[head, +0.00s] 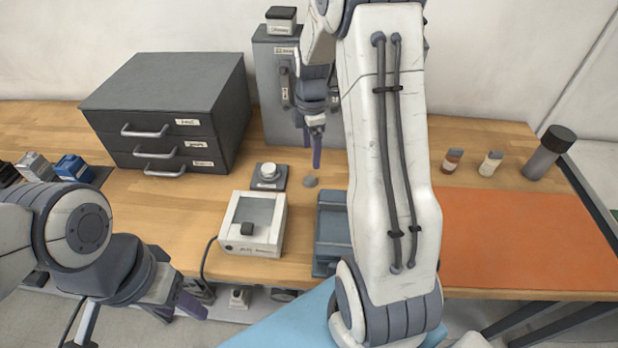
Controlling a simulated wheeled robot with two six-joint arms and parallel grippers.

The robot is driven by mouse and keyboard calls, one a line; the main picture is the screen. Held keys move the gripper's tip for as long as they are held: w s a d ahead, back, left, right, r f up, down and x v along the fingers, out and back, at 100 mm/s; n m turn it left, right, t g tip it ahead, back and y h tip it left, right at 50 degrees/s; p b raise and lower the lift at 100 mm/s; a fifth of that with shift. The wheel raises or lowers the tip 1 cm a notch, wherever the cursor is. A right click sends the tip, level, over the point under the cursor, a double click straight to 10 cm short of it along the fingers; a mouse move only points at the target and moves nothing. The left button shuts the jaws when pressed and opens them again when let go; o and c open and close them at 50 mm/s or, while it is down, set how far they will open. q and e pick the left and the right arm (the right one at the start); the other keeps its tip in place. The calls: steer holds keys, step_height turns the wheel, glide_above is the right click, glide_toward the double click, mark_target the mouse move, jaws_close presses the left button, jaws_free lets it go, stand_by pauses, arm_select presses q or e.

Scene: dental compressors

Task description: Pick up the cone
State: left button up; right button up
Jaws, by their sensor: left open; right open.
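My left gripper (188,302) is low at the left, in front of the bench edge, open and empty, far from the piece.
A dark drawer cabinet (170,110) and a grey case (275,80) stand at the back. A white device (252,222), a blue-grey tray (331,225), and the knob block (269,177) are nearby. An orange mat (520,240), small bottles (490,163) and a dark cylinder (549,153) are right.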

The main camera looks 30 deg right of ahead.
glide_above(310, 178)
steer(key=f, duration=0.4)
steer(key=shift+s+f, duration=0.2)
steer(key=shift+f, duration=0.05)
steer(key=shift+w+f+p, duration=0.15)
steer(key=shift+f+p, duration=0.6)
steer(key=shift+f, duration=1.9)
jaws_close()
